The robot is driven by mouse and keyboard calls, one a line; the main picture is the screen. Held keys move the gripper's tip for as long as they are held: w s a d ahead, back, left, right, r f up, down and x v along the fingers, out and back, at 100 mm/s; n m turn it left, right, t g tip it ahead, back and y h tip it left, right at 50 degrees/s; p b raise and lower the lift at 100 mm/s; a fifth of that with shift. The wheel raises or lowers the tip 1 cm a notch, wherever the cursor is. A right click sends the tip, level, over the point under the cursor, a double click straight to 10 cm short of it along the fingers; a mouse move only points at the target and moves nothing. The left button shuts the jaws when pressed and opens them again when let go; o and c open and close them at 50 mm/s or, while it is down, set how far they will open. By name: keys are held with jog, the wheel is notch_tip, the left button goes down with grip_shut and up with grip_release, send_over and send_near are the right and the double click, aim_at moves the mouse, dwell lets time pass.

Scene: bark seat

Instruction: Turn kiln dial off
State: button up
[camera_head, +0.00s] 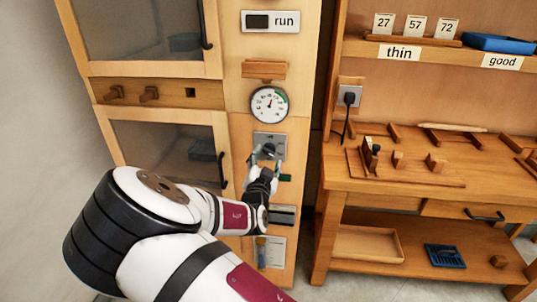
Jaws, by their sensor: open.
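The kiln dial (268,150) is a small dark knob on a grey square plate (280,141) on the narrow wooden panel, below a round gauge. My gripper (265,161) is open, with its fingertips at the lower part of the plate, close to the knob. I cannot tell whether the fingers touch the knob, and they partly hide it. The knob's pointing direction is too small to read. A sign reading "run" (270,21) with a dark window is at the top of the panel.
The round gauge (269,105) sits above the plate, under a small wooden ledge (263,69). Glass-doored cabinets (155,85) stand to the left. A workbench (440,180) with wooden pieces and a socket with a plug (349,97) are to the right. My arm covers the lower left.

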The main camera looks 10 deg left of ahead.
aim_at(269, 152)
jog(key=shift+w+d, duration=0.1)
jog(key=shift+w, duration=1.9)
jog(key=shift+c, duration=0.3)
jog(key=c, duration=1.1)
